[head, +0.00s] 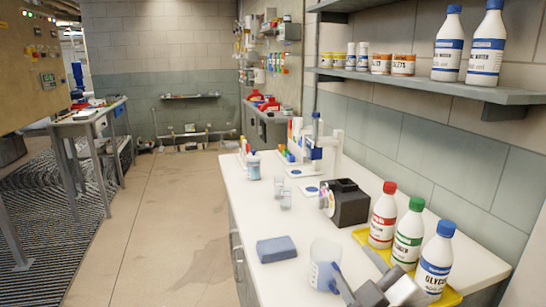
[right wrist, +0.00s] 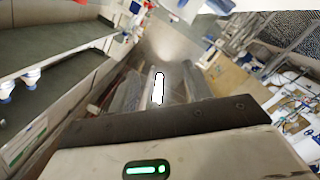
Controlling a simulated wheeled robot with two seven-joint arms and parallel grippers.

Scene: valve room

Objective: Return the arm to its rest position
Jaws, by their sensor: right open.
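My right gripper (head: 362,278) is at the bottom of the head view, over the front of the white counter (head: 300,238). My left gripper is out of view.
Red-, green- and blue-capped bottles (head: 407,240) stand on a yellow tray (head: 452,298) beside the gripper. A blue sponge (head: 276,249), a black device (head: 349,203) and small glasses (head: 286,199) are on the counter. A wall shelf (head: 440,88) with bottles overhangs it. The floor (head: 170,210) at left is clear.

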